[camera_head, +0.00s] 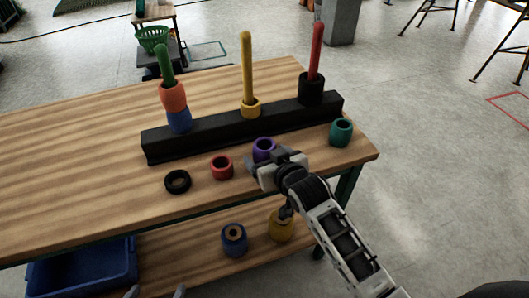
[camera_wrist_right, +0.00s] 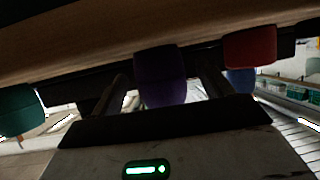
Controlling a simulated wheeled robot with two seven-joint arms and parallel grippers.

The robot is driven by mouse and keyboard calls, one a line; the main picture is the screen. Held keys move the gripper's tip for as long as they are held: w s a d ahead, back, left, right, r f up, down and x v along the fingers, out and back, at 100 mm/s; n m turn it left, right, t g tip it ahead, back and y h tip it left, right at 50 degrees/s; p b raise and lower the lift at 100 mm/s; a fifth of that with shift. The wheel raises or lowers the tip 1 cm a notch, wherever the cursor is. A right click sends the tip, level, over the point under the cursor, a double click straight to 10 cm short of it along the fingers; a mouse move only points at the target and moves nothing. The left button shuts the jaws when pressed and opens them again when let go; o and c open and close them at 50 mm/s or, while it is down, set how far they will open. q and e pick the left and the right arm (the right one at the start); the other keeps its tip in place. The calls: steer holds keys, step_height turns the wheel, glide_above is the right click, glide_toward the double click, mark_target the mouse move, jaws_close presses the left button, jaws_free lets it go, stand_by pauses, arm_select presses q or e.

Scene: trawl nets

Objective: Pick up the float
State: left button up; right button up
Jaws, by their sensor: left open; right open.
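A purple float (camera_head: 263,149) stands on the wooden table in front of the black peg bar. My right gripper (camera_head: 276,158) is open beside it in the head view. In the right wrist view, the purple float (camera_wrist_right: 160,78) appears between my two fingers; I cannot tell whether they touch it. Other loose floats on the table are red (camera_head: 221,167), black (camera_head: 178,181) and teal (camera_head: 341,132). My left gripper (camera_head: 156,292) shows only its fingertips at the bottom edge, apart and empty.
The black bar (camera_head: 215,128) holds green, yellow and red pegs with floats on them. A blue float (camera_head: 234,240) and a yellow float (camera_head: 281,226) are on the lower shelf. A blue crate (camera_head: 80,272) is at lower left. The table's left part is clear.

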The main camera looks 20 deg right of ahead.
steer(key=shift+x, duration=1)
steer(key=shift+c, duration=0.3)
steer(key=c, duration=1)
step_height(320, 180, up, 10)
steer(key=p, duration=0.1)
